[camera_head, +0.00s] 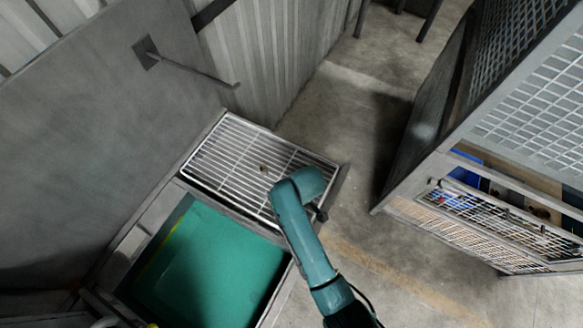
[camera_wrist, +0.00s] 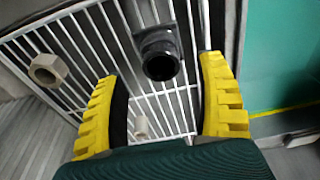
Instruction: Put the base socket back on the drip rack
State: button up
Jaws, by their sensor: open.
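The base socket (camera_wrist: 161,60) is black, with a round open mouth on a squarish base. In the wrist view it appears to sit on the bars of the drip rack (camera_wrist: 100,50), mouth towards the camera. My gripper (camera_wrist: 158,70) is open, its yellow ribbed fingers apart on either side of the socket in the picture. I see no contact between the fingers and the socket. The drip rack also shows in the head view (camera_head: 222,150), where my teal arm reaches over its right end and hides the gripper.
A pale hex nut (camera_wrist: 46,69) lies on the rack, and a small pale piece (camera_wrist: 141,125) shows between the fingers. A green-floored basin (camera_head: 215,265) adjoins the rack. A rod (camera_head: 195,72) juts from the wall above. A mesh cage (camera_head: 500,130) stands right, across open floor.

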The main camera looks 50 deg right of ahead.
jog(key=r, duration=0.4)
jog(key=s+r, duration=0.1)
jog(key=r, duration=0.1)
jog(key=w+a+r+t+h, duration=0.1)
jog(key=w+a+r+t, duration=0.1)
jog(key=w+r+t, duration=0.65)
jog(key=w+a+r+t+h, duration=0.1)
jog(key=w+a+r, duration=0.35)
jog(key=r, duration=0.95)
jog(key=s+a+r+t, duration=0.1)
jog(key=a+r+t, duration=0.2)
jog(key=r, duration=0.7)
jog(key=s+a+r+m+t+y, duration=0.1)
jog(key=a+r+t, duration=0.3)
jog(key=r, duration=0.6)
jog(key=s+a+r+m+t, duration=0.1)
jog(key=s+a+r+t, duration=0.2)
jog(key=r, duration=0.7)
jog(key=shift+s+a+r+t, duration=0.15)
jog(key=shift+s+r+t, duration=0.05)
jog(key=shift+r+t, duration=0.25)
jog(key=shift+p, duration=0.3)
